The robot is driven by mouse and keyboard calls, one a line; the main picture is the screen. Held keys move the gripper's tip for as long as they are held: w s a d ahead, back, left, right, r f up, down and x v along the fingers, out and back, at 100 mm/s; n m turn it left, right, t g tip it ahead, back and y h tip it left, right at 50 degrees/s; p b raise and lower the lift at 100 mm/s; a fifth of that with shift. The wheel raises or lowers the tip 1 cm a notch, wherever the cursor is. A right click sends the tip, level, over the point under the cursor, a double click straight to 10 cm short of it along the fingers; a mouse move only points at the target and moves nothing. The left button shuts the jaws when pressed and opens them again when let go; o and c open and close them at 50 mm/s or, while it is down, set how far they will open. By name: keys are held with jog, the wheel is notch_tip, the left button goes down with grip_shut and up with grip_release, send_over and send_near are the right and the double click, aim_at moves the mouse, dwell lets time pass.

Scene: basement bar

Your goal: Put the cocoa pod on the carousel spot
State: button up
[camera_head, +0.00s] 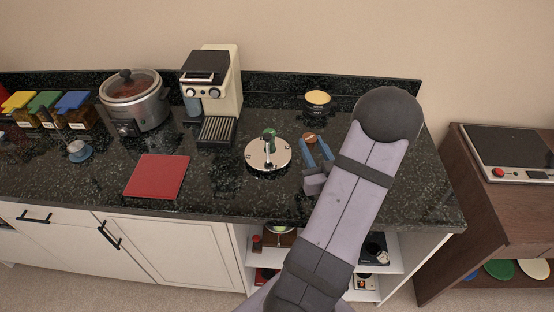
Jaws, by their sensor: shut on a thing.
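The cocoa pod (309,139), a small brown round piece, is at the tips of my gripper (313,145). The two blue fingers are shut on it. The gripper and pod are just right of the carousel (257,161), a round silver disc on the dark counter. The carousel has an upright post near its middle and a green piece (269,133) towards the back. The pod is apart from the disc in the picture; its height above the counter is hard to tell. Small dark marks show on the disc, but which one is the spot I cannot tell.
A coffee machine (223,75) and a slow cooker (150,105) stand behind left. A red mat (157,177) lies left of the carousel. A yellow-topped dark tin (318,103) stands behind the gripper. My arm hides the counter's right part.

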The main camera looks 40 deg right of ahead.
jog(key=w+a+n+t+y+p, duration=0.1)
jog(key=w+a+n+y, duration=0.3)
jog(key=w+a, duration=0.6)
jog(key=a+r+y, duration=0.1)
jog(key=a+y, duration=0.1)
jog(key=shift+a+t, duration=0.3)
jog(key=shift+t, duration=0.1)
jog(key=w+a+y+p, duration=0.1)
jog(key=w+a, duration=0.1)
jog(key=a, duration=0.3)
jog(key=w+a+n+y, duration=0.1)
jog(key=w+a, duration=0.1)
jog(key=a, duration=0.3)
jog(key=w+a+n+y+p, duration=0.1)
jog(key=w+a, duration=0.1)
jog(key=a, duration=0.3)
jog(key=shift+w+p, duration=0.3)
jog(key=shift+w, duration=0.1)
jog(key=shift+c, duration=0.2)
jog(key=shift+o, duration=0.2)
jog(key=shift+w+h, duration=0.2)
jog(key=shift+h, duration=0.1)
jog(key=m+g+h, duration=0.5)
jog(key=m+h, duration=0.5)
jog(key=h, duration=0.3)
send_over(265, 170)
jog(key=shift+f, duration=2.4)
jog(key=shift+f, duration=1.9)
